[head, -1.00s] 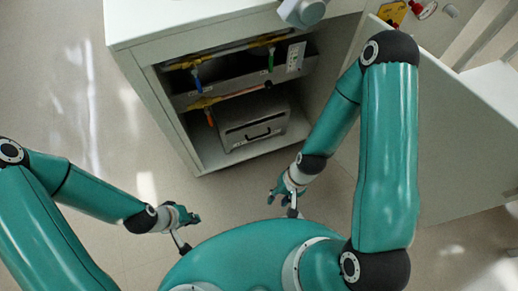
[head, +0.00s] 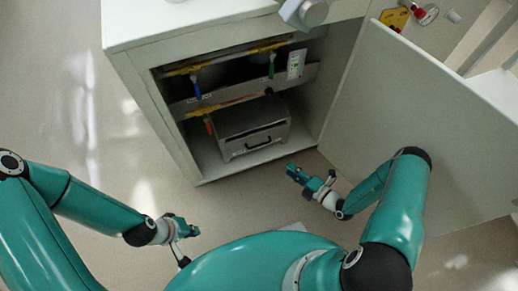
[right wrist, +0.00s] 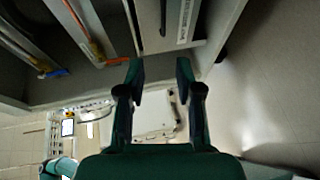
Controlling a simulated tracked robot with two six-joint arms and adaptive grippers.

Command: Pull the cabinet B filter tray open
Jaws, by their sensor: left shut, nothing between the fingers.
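The filter tray (head: 236,147) is a grey box with a black bar handle (head: 265,143) on its front. It sits low inside the open cabinet, its front behind the cabinet's front edge. My right gripper (head: 292,172) is just in front of and below the cabinet opening, right of the handle and apart from it. In the right wrist view its two fingers (right wrist: 159,72) are spread with nothing between them. My left gripper (head: 193,230) is shut and empty, low over the floor in front of the cabinet, well away from the tray.
The cabinet door (head: 400,130) stands open on the right, close to my right arm. Above the tray run yellow pipes with a blue valve handle (head: 196,88) and a green one (head: 271,68), plus a white label panel (head: 296,63).

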